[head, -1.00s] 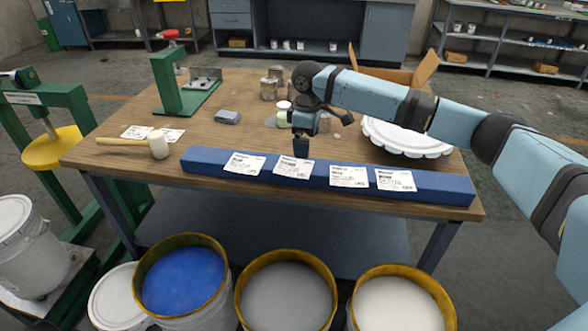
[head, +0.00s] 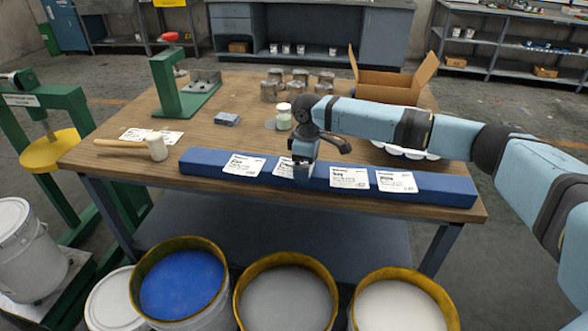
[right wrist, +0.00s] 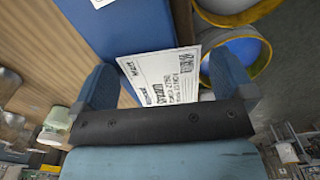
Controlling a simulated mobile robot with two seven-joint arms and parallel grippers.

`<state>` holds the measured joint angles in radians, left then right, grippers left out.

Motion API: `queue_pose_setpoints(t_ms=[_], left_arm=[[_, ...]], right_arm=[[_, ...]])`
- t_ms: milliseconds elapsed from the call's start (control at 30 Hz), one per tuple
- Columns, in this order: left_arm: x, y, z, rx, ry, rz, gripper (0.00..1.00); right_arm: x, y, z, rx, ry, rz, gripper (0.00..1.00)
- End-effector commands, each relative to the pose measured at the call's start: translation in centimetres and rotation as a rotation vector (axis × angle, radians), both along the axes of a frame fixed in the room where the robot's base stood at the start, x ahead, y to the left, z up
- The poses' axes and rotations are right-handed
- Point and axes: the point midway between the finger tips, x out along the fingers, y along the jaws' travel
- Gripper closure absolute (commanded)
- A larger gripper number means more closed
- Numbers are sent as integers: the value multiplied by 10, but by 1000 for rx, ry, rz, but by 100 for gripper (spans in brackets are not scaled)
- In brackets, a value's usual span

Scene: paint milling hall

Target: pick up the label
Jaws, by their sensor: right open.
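Several white printed labels lie in a row on a long blue bar (head: 440,190) along the table's front edge. The second label from the left (head: 281,168) is partly hidden by my right gripper (head: 303,172), which points down at it. In the right wrist view, my right gripper (right wrist: 165,82) is open, with one finger on each side of a label (right wrist: 165,72). That label's lower part is hidden by the gripper body. I cannot tell whether the fingers touch it. The leftmost label (head: 244,165) and two labels to the right (head: 349,177) (head: 396,181) are clear of the gripper.
Behind the bar are a small jar (head: 284,117), several metal cans (head: 269,91), an open cardboard box (head: 390,86) and a green press stand (head: 170,85). A mallet (head: 157,147) lies at left. Paint buckets (head: 182,281) stand in front of the table.

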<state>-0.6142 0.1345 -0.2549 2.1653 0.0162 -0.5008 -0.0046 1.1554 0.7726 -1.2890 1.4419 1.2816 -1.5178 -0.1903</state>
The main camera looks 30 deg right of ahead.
Motion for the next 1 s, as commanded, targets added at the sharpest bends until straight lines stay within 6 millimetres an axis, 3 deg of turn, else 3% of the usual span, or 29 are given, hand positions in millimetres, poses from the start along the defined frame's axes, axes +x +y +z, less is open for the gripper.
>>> queue_pose_setpoints(t_ms=[567,733,1000], left_arm=[[-1,0,5,3,4,0,57],[-1,0,4,3,4,0,57],[-1,1,4,3,4,0,57]], right_arm=[[0,0,-2,0,0,0,0],[0,0,-2,0,0,0,37],[0,0,-3,0,1,1,39]])
